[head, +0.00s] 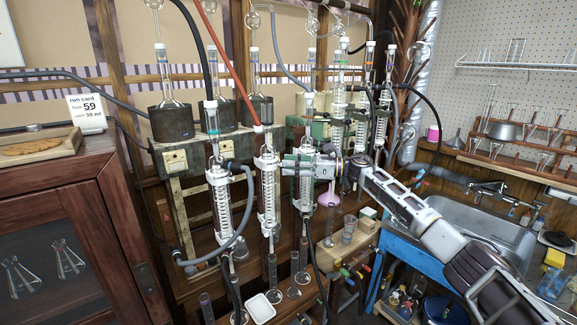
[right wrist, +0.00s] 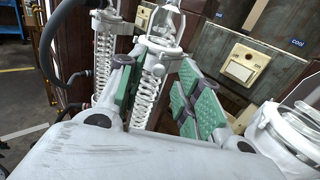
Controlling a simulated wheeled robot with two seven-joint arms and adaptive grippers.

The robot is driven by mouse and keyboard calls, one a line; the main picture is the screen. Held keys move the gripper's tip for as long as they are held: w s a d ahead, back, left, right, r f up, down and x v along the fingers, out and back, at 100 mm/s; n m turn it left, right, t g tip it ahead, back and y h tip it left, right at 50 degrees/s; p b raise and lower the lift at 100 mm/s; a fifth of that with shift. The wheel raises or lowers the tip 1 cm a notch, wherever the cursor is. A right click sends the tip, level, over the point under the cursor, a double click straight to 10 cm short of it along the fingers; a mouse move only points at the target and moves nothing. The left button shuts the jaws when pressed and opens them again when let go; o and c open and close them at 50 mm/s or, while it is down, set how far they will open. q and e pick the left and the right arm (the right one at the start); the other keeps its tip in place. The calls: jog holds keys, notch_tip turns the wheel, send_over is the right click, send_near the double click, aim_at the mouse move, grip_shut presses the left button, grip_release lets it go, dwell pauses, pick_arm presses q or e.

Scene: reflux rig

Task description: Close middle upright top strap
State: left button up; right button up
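Glass coil condensers stand upright in a row in the head view: one at left (head: 220,195), one in the centre (head: 268,190) and one just right of it (head: 305,190). My right gripper (head: 296,163) reaches in from the right at the upper part of the third one. In the right wrist view its green-padded fingers (right wrist: 156,78) are apart, one on each side of a coil condenser (right wrist: 152,92), with gaps showing. A pale collar (right wrist: 158,46) sits at that condenser's top. I cannot make out the strap or whether it is closed. My left gripper is not in view.
Another condenser (right wrist: 104,50) stands close by at left. Switch boxes (right wrist: 240,62) are at right. A grey hose (head: 247,205) loops by the left condenser, and a red tube (head: 230,60) runs down to the centre one. A blue-framed sink (head: 480,215) lies at right.

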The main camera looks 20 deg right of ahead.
jog(key=v, duration=1.1)
dwell(0.5)
